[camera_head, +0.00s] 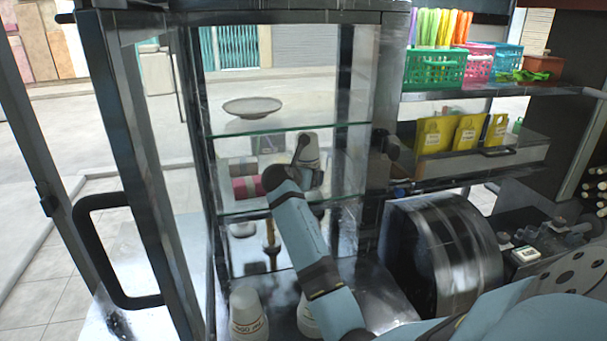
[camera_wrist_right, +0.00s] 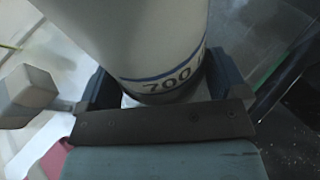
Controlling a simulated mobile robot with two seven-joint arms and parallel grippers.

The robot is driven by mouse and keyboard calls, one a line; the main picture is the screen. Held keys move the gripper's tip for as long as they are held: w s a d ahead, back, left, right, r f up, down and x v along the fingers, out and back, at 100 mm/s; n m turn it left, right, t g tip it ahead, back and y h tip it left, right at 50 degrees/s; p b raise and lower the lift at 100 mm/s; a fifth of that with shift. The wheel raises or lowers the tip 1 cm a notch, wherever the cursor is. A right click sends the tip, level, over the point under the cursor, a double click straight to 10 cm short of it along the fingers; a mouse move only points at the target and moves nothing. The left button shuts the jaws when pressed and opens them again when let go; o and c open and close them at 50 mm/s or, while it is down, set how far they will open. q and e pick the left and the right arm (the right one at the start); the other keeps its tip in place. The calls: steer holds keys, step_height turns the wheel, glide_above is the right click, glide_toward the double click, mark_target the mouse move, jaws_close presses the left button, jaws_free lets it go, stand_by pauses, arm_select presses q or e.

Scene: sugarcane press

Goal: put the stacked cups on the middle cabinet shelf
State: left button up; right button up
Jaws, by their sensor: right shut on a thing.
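The glass-fronted cabinet (camera_head: 360,90) stands open, with two glass shelves. My right arm reaches inside, and its gripper (camera_head: 305,172) is between the upper glass shelf (camera_head: 290,129) and the middle shelf (camera_head: 235,209). The right wrist view shows a large white cup (camera_wrist_right: 135,40) with a blue band and "700" between the fingers (camera_wrist_right: 165,95). Whether the cups touch the shelf cannot be told. My left gripper is not in view.
Pink and white objects (camera_head: 246,187) sit left of my gripper on the middle shelf. A round dish (camera_head: 252,106) is above. White cups (camera_head: 248,314) stand at the cabinet bottom. The open door (camera_head: 125,130) is at left. A metal drum machine (camera_head: 440,255) stands at right.

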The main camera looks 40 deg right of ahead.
steer(key=o, duration=0.6)
steer(key=shift+f, duration=0.2)
steer(key=shift+o, duration=0.2)
steer(key=shift+r, duration=0.1)
steer(key=shift+s+a+r, duration=0.1)
steer(key=shift+a+r, duration=0.05)
steer(key=b+v, duration=0.1)
steer(key=v, duration=0.6)
steer(key=shift+r, duration=0.15)
